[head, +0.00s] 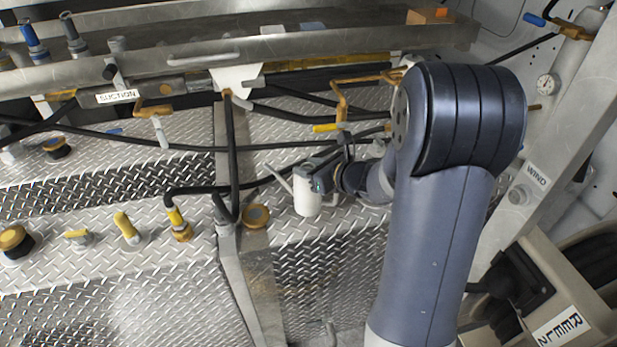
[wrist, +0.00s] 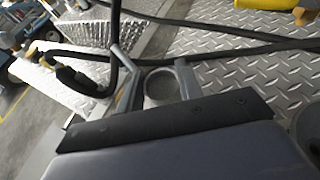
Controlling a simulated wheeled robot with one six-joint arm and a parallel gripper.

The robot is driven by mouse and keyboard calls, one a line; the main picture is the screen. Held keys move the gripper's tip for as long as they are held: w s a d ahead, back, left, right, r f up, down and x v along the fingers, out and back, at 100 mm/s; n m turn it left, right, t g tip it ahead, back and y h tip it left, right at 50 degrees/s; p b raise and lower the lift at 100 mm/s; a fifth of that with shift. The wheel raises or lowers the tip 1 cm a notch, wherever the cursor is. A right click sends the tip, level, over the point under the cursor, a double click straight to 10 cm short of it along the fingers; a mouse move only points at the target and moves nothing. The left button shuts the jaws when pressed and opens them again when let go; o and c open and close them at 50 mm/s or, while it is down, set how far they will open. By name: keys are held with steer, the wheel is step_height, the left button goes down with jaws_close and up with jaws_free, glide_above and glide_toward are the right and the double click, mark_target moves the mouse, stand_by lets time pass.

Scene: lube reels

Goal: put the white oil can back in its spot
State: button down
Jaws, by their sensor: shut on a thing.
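The white oil can (head: 306,200) is upright, or nearly so, over the diamond plate deck in the middle of the head view. Its thin spout points up and to the left. My gripper (head: 318,180) comes from the right and is shut on it near its top. In the wrist view a round grey rim (wrist: 160,88), which looks like the can's top, sits between my two fingers. I cannot tell whether the can's base touches the plate. I cannot make out which place is its spot.
A black hose (head: 233,150) and a metal post (head: 240,270) stand just left of the can. Yellow-handled fittings (head: 127,230) line the deck at left. A metal shelf (head: 200,60) runs above, with an orange block (head: 428,16). A reel housing (head: 560,290) is at lower right.

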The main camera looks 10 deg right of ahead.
steer(key=shift+f, duration=1.4)
steer(key=shift+f, duration=0.2)
steer(key=c, duration=1)
jaws_free()
steer(key=shift+o, duration=0.2)
steer(key=shift+r, duration=0.25)
steer(key=v, duration=1.2)
steer(key=shift+b, duration=0.3)
steer(key=shift+f, duration=0.1)
